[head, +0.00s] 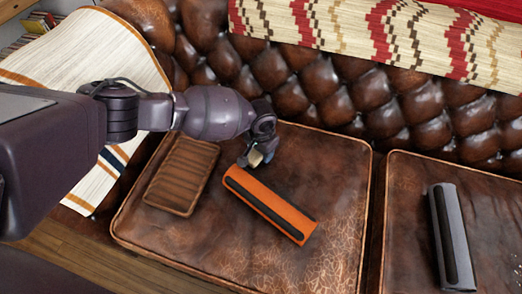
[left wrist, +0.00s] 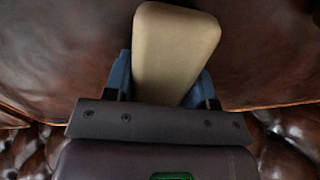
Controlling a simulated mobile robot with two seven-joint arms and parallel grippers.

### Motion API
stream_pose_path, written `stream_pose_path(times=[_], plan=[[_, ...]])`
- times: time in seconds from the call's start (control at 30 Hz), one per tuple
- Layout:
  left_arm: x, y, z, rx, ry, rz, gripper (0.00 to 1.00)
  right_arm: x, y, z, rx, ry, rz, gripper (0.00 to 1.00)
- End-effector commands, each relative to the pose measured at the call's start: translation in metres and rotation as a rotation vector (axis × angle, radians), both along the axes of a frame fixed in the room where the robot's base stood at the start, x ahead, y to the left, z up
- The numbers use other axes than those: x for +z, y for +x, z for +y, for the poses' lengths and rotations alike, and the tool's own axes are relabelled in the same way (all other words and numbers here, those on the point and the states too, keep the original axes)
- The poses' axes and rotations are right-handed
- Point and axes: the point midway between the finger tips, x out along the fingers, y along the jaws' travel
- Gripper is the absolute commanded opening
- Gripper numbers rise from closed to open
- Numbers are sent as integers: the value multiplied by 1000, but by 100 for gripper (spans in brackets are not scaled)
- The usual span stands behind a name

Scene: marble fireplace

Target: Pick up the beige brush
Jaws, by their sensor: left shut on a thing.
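The beige brush (left wrist: 172,50) is a tan block with rounded corners. In the left wrist view it sits between the blue fingers of my left gripper (left wrist: 165,85), which is shut on it. In the head view my left gripper (head: 258,158) is over the brown leather seat cushion, and only a small pale piece of the brush (head: 256,158) shows beside the fingers. The gripper hides the rest of it. I cannot tell whether the brush touches the cushion. My right gripper is in neither view.
An orange case (head: 270,205) with a dark strip lies just below the gripper. A brown ribbed block (head: 182,175) lies left of it. A grey case (head: 452,235) is on the right cushion (head: 405,215). The tufted sofa back (head: 330,95) rises behind.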

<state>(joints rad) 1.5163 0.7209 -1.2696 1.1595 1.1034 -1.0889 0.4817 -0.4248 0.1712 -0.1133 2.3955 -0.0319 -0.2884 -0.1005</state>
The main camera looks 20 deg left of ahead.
Motion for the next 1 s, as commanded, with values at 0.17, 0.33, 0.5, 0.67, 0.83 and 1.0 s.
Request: stream_pose_path(times=[0.17, 0.33, 0.5, 0.67, 0.83, 1.0], plan=[[21, 2, 0, 1, -1, -7, 25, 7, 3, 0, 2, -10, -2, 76], [62, 5, -1, -1, -2, -16, 25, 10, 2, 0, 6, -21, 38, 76], [110, 5, -1, 0, -2, -19, 25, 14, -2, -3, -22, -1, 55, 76], [148, 4, -1, 0, -2, -15, 25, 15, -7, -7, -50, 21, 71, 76], [178, 2, -1, -1, -2, -11, 25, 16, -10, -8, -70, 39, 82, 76], [195, 1, -1, -1, -3, -6, 25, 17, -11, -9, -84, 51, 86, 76]])
